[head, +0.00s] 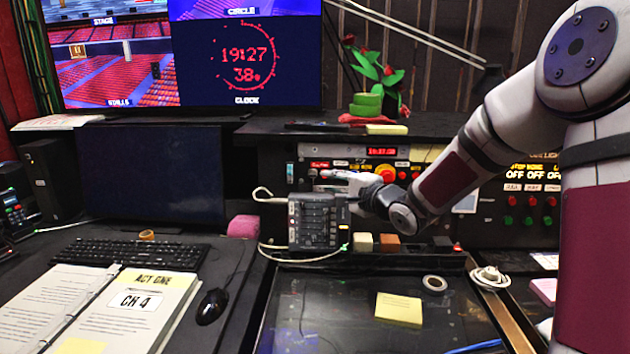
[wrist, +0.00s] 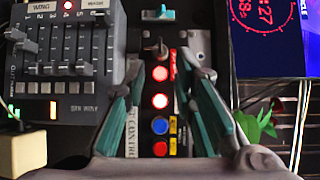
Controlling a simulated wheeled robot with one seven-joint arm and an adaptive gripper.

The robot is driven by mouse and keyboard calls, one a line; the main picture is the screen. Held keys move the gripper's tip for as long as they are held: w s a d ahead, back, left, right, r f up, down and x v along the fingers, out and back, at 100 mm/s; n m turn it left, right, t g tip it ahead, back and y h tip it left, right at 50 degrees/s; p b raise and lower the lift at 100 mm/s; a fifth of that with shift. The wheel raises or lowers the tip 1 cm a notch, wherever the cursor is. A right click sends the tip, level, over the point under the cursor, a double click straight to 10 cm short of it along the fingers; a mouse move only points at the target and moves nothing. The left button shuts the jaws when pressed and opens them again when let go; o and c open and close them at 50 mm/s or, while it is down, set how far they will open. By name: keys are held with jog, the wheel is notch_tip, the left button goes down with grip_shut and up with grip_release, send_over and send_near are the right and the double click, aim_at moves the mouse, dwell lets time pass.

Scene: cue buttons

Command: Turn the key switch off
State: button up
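In the wrist view a narrow dark panel strip holds a small metal switch (wrist: 155,49), which looks like the key switch; its exact turn is too small to tell. My gripper (wrist: 160,62) is open and empty, with its teal-padded fingers on either side of the strip and their tips just below that switch. Whether they touch the panel cannot be told. In the head view my gripper (head: 345,183) is at the console front, and the switch cannot be made out there.
A fader box (head: 318,222) stands close beside my gripper. A big red button (head: 386,174) is on the console behind. A keyboard (head: 137,254) and binder (head: 110,308) lie left.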

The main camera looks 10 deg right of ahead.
aim_at(312, 175)
jog(key=b+x, duration=0.1)
jog(key=x, duration=0.6)
jog(key=shift+w, duration=0.35)
grip_shut()
